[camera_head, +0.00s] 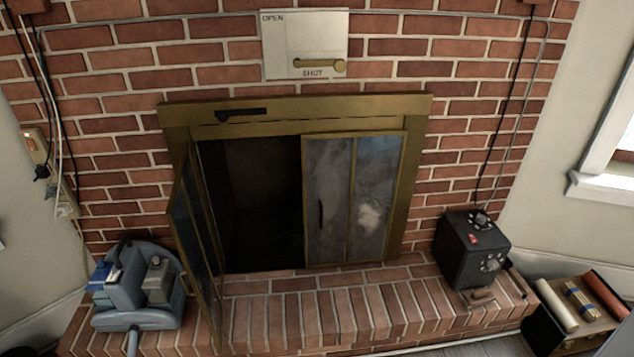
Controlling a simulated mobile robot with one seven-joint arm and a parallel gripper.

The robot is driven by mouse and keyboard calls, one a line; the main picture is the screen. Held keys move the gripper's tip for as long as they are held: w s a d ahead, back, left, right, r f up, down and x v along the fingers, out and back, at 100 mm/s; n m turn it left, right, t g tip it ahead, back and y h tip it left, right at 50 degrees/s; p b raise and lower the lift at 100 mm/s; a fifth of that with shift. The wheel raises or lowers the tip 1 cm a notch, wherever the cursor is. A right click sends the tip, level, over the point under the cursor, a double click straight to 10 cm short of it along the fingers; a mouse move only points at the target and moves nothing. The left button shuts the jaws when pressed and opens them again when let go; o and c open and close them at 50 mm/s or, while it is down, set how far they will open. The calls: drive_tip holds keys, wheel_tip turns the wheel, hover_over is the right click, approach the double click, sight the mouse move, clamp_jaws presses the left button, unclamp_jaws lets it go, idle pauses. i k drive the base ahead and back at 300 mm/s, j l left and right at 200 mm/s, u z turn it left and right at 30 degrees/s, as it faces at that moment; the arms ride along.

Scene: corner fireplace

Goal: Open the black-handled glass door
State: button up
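The fireplace has a brass-coloured frame (420,180) with two glass doors. The right glass door (375,200) is two-paned, smudged and lies flat in the frame, shut. A slim black handle (320,212) stands upright near its left edge. The left glass door (195,240) is swung outward over the hearth, seen nearly edge-on. My gripper is not in view.
A raised brick hearth (330,315) runs in front. A blue-grey caddy (135,295) with boxes stands at its left, a black box with knobs (470,250) at its right. A box of rolls (580,310) lies at lower right. An OPEN/SHUT plate (285,35) with a brass lever is above.

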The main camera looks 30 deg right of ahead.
sight(329, 168)
drive_tip(key=i+l+z, duration=0.2)
drive_tip(key=i+l, duration=0.5)
drive_tip(key=i, duration=0.1)
